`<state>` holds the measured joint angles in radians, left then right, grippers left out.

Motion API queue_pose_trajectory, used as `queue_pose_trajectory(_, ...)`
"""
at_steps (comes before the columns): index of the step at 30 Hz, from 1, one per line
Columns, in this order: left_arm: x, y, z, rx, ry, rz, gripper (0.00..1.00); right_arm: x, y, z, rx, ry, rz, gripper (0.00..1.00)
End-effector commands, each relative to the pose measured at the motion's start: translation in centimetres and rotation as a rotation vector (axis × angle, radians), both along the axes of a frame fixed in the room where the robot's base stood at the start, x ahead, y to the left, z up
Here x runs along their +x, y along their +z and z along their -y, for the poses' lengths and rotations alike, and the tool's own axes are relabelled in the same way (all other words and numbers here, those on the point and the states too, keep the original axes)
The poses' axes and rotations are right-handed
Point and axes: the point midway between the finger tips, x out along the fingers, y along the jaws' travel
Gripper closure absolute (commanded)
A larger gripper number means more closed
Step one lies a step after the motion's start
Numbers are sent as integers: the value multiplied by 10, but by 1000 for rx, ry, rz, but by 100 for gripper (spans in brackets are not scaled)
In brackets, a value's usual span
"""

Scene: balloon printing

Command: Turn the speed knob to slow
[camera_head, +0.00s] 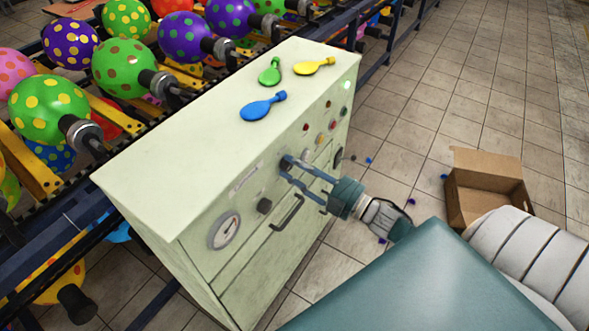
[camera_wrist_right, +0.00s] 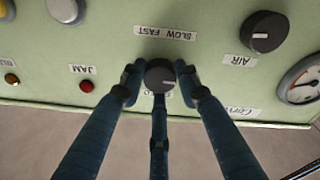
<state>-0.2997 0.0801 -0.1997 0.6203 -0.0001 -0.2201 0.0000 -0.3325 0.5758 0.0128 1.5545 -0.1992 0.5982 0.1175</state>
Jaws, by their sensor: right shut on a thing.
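The speed knob (camera_wrist_right: 160,75) is a round black knob with a light pointer line, on the front of a pale green control cabinet (camera_head: 190,165). In the right wrist view a SLOW FAST label (camera_wrist_right: 165,33) sits above it, upside down. My right gripper (camera_wrist_right: 158,82) has its fingers on both sides of the knob, shut on it. In the head view the right gripper (camera_head: 287,170) reaches the cabinet front from the right, and its fingers largely hide the knob. My left gripper is not in view.
Another black knob, labelled AIR (camera_wrist_right: 264,32), and a gauge (camera_wrist_right: 300,80) are nearby. A drawer handle (camera_head: 287,212) lies below the gripper. Blue, green and yellow balloons lie on the cabinet top. An open cardboard box (camera_head: 485,185) stands on the floor at right.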

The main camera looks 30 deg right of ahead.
Motion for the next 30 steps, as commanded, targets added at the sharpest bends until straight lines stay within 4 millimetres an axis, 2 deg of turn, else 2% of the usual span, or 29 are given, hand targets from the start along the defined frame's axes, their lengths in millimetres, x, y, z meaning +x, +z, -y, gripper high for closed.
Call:
queue_pose_trajectory(1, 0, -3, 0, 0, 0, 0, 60, 2, 6, 0, -39, 2, 33, 94)
queue_pose_trajectory(18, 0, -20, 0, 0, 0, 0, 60, 2, 5, 0, -517, 2, 231, 94)
queue_pose_trajectory(30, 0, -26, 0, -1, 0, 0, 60, 1, 5, -1, -712, 3, 308, 94)
